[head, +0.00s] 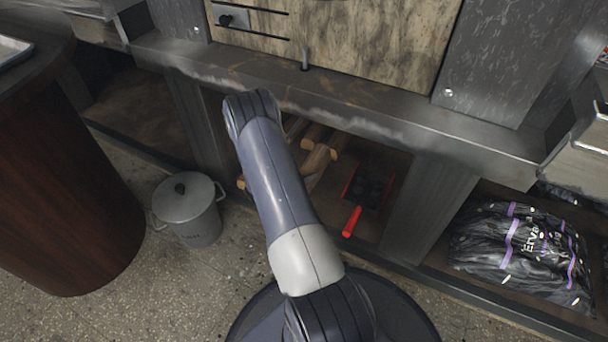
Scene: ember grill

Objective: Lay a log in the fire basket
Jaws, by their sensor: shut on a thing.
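Several brown logs (318,158) with pale cut ends lie in the open space under the grill, partly hidden behind my arm. One log seems to lean across others at a slant. My arm reaches from the bottom centre up toward the grill's front ledge, and its bend is near that ledge. My gripper is not visible; it is hidden behind the arm or the grill. I cannot make out the fire basket in this view.
A red-handled shovel (352,221) lies right of the logs. A lidded grey metal bin (188,210) stands on the floor at left, near a round dark wood counter (65,190). A black charcoal bag (520,250) lies on the right shelf.

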